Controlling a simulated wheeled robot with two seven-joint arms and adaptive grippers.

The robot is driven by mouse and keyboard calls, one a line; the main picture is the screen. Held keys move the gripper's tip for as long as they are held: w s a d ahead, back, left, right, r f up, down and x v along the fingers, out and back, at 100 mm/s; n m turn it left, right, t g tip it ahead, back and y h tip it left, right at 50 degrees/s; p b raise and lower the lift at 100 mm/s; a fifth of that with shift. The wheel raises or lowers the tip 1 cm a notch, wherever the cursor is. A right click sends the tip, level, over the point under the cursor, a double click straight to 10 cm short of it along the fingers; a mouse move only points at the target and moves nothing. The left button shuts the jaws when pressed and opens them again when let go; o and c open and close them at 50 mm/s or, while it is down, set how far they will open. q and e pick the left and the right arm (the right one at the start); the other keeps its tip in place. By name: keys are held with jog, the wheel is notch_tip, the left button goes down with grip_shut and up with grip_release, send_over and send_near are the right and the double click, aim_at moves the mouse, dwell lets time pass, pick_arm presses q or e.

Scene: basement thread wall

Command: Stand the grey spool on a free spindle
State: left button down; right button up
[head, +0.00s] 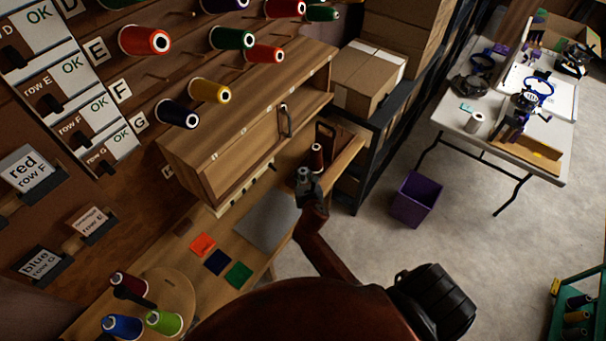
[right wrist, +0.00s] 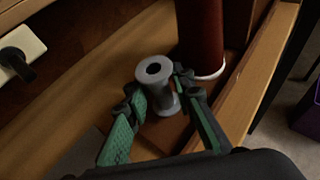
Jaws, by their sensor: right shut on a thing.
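The grey spool (right wrist: 155,75) stands roughly upright between the fingers of my right gripper (right wrist: 158,92), which is shut on it. Its top hole looks dark and empty. Its lower end is at a brown wooden base (right wrist: 165,132); whether it touches that base or sits over a spindle I cannot tell. A tall dark red spool (right wrist: 201,35) with a white lower rim stands just behind it to the right. In the head view the grey spool (head: 304,173) and my right gripper (head: 309,190) are at the bench's right end. My left gripper is not in view.
A grey mat (head: 268,220) and coloured squares lie on the bench. A purple bin (head: 416,200) stands on the floor.

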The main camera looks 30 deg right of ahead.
jog(key=shift+f, duration=0.25)
jog(key=o, duration=0.8)
jog(key=shift+r, duration=0.1)
jog(key=v, duration=1.2)
